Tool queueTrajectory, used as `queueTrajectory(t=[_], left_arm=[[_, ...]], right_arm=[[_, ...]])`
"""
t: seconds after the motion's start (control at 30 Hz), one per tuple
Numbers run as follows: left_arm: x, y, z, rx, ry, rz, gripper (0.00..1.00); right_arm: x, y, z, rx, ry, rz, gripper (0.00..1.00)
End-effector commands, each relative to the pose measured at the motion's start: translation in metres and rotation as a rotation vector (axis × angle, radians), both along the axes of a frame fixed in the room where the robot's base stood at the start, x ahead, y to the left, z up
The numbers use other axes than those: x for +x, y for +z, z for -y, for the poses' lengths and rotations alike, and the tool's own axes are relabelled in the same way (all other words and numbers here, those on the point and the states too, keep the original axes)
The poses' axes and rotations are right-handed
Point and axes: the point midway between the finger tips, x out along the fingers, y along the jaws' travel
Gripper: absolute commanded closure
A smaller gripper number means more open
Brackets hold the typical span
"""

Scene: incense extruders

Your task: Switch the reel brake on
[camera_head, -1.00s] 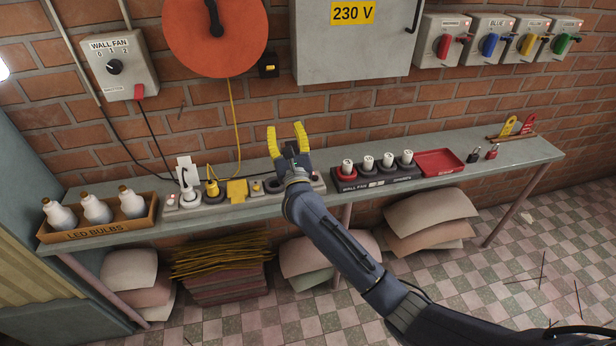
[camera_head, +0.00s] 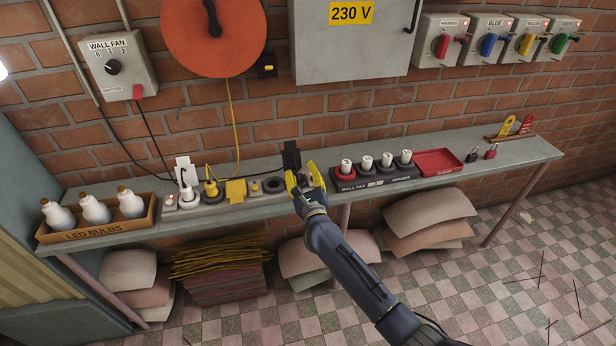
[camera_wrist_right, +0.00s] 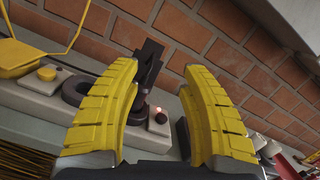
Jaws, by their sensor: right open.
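The orange reel (camera_head: 213,38) hangs on the brick wall with a yellow cord running down. A small black box with a yellow part (camera_head: 267,66) is on the wall just right of it; I see no readable label, so I cannot tell whether it is the reel brake. My right gripper (camera_head: 304,178) is open and empty at the right end of the socket strip, well below the reel. In the right wrist view my yellow fingers (camera_wrist_right: 162,75) stand apart, with an upright black plug-like piece (camera_wrist_right: 148,68) visible between them. My left gripper is out of view.
The socket strip (camera_wrist_right: 35,103) has a small lit knob (camera_wrist_right: 160,118) near its end. A black rack with white plugs (camera_head: 375,178) and a red tray (camera_head: 438,162) are to the right. A bulb box (camera_head: 97,231) is at left; a grey 230 V cabinet (camera_head: 353,52) hangs above.

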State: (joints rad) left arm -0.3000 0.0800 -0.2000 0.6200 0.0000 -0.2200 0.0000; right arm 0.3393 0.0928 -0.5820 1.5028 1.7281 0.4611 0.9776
Motion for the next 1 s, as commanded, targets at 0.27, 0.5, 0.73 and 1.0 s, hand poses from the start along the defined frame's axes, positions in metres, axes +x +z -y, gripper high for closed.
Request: queueTrajectory(t=[0.27, 0.5, 0.73, 1.0], left_arm=[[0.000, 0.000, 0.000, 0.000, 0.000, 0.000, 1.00], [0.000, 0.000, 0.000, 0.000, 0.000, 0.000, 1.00], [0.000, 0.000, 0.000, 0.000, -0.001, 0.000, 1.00], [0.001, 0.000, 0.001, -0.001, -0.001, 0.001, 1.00]], right_arm=[[-0.002, -0.013, -0.002, -0.029, 0.005, -0.014, 0.56], [-0.002, -0.014, -0.002, -0.032, 0.007, -0.016, 0.56], [-0.003, -0.014, -0.002, -0.031, 0.006, -0.015, 0.56], [-0.041, -0.005, -0.018, -0.270, 0.076, 0.109, 0.56]])
